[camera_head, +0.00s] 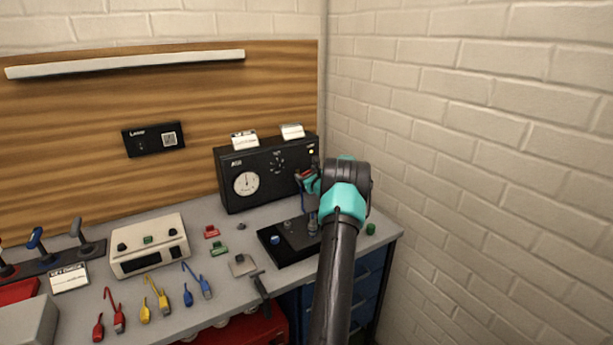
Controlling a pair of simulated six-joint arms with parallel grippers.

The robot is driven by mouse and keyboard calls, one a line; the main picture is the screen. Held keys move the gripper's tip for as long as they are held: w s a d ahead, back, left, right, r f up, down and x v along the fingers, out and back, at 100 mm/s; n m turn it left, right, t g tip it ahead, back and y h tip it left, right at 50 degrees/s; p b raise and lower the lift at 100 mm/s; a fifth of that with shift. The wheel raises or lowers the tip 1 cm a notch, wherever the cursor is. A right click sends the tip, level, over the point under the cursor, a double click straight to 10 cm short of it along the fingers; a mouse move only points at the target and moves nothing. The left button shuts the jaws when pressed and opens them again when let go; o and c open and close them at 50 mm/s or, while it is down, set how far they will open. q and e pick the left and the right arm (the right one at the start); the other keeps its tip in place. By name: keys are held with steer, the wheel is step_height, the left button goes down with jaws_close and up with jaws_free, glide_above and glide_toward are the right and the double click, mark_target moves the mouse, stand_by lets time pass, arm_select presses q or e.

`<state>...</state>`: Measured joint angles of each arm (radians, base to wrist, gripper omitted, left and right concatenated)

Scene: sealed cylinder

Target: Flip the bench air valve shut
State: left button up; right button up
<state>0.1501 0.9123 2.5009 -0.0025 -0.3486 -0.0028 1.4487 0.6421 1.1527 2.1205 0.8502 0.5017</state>
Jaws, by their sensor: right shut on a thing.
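My right gripper (307,184) is at the right end of the black gauge box (233,198), above the black base plate (284,254). It is shut on a small part there, with red showing beside the jaws. The jaws and my arm hide most of this part, so I cannot tell for sure that it is the air valve lever, or how it is turned. A small upright metal piece (312,223) shows just below the jaws on the plate. My left gripper is not in view.
On the grey bench are a beige meter box (148,246), red, yellow and blue cable leads (158,295), and a rack of levers (83,240) at far left. Small red and green blocks (218,249) lie mid-bench. A brick wall (480,150) stands close on the right.

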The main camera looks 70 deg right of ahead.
steer(key=shift+c, duration=1.3)
steer(key=shift+s+d+f+m, duration=0.1)
steer(key=shift+f+m, duration=0.1)
steer(key=shift+m, duration=0.65)
steer(key=shift+f+m, duration=0.15)
steer(key=shift+m, duration=0.7)
steer(key=o, duration=0.9)
steer(key=v, duration=1.7)
steer(key=shift+s+r, duration=0.1)
steer(key=shift+s, duration=0.1)
